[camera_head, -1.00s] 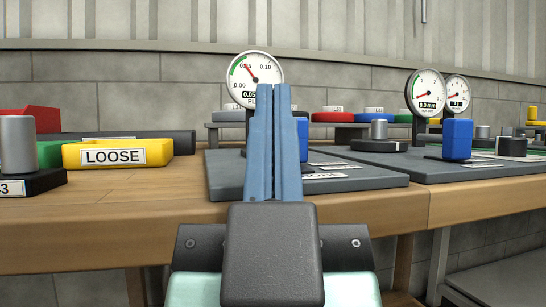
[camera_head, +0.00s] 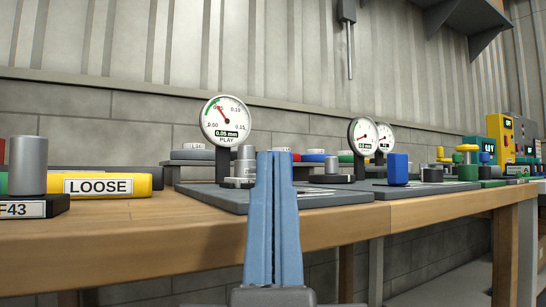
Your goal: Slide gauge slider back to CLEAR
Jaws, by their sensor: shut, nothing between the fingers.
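The near gauge (camera_head: 226,122) is a round white dial marked PLAY, reading 0.05 mm, standing on a dark grey plate (camera_head: 212,197) on the wooden bench. A grey metal cylinder (camera_head: 245,161) on a light base stands beside the dial's post. My gripper (camera_head: 274,156) has two blue fingers pressed together, empty, pointing up in front of this plate. It hides the middle of the plate; no slider shows there. A blue upright block (camera_head: 398,169) stands on the second plate to the right, near two more dials (camera_head: 364,136). No CLEAR mark is readable.
At the left are a yellow block marked LOOSE (camera_head: 108,185) and a grey cylinder (camera_head: 28,166) on a black base. Coloured discs (camera_head: 314,156) sit on a rack behind. Yellow and teal boxes (camera_head: 502,138) stand far right. The bench's front strip is bare.

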